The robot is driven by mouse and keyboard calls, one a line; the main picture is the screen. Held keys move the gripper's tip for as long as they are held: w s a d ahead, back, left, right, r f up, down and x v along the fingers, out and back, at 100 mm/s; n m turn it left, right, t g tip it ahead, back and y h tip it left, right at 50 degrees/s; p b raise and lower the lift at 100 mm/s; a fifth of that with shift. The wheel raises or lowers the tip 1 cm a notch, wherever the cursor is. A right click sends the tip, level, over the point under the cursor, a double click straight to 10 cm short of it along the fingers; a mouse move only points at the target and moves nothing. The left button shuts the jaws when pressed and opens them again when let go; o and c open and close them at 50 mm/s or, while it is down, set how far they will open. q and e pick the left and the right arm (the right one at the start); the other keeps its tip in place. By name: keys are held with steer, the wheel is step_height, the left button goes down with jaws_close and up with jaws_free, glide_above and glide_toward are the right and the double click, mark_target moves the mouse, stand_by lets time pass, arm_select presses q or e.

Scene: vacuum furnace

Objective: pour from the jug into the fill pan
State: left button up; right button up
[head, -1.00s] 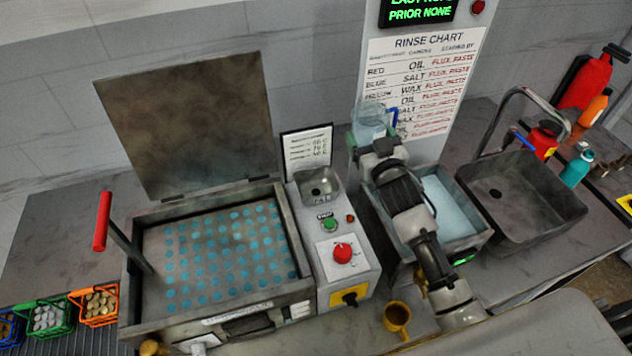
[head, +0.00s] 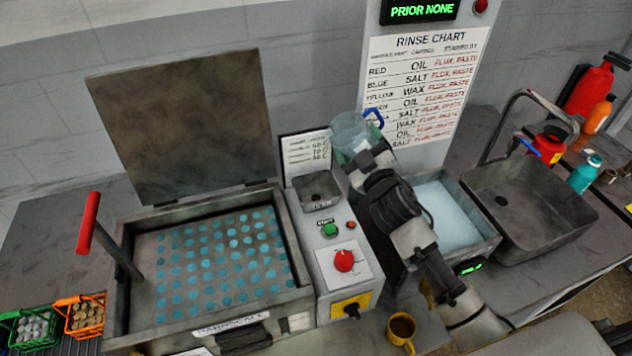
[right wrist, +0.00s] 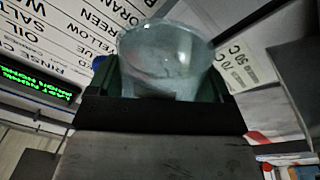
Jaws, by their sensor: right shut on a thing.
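The jug (head: 350,130) is a clear, pale bluish vessel with a blue handle. My right gripper (head: 370,154) is shut on it and holds it up in front of the wall chart. The right wrist view also shows the jug (right wrist: 168,62) between the dark fingers; I cannot tell its fill level. The fill pan (head: 317,190) is a small square metal pan on top of the grey control box. The jug is above and to the right of the pan in the head view, apart from it. No stream of liquid shows. My left gripper is not in view.
Left of the control box (head: 345,262) is an open-lidded bath (head: 200,318) with blue dots inside. A basin of pale liquid (head: 445,215) and a sink (head: 530,200) are to the right. A yellow mug (head: 402,330) stands in front. A card (head: 306,152) stands behind the pan.

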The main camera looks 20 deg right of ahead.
steer(key=shift+r, duration=0.4)
steer(key=shift+f+n, duration=0.2)
steer(key=shift+n, duration=0.1)
steer(key=shift+a+n+y+b, duration=0.1)
steer(key=shift+n+y+b, duration=0.25)
steer(key=shift+n, duration=0.45)
steer(key=shift+r+n+p, duration=0.35)
steer(key=shift+r+n, duration=0.1)
steer(key=shift+n, duration=0.25)
steer(key=shift+r+n+y, duration=0.2)
steer(key=shift+n+y, duration=0.05)
steer(key=shift+n, duration=0.05)
steer(key=shift+s+a+r+n, duration=0.1)
steer(key=shift+a+r+n, duration=0.05)
steer(key=shift+a+n, duration=0.3)
steer(key=shift+w+d+r+n+y+p, duration=0.1)
steer(key=shift+w+d+n+y+p, duration=0.2)
steer(key=shift+d+n, duration=0.3)
stand_by(0.5)
steer(key=shift+f+n+b, duration=0.25)
steer(key=shift+f+b, duration=0.25)
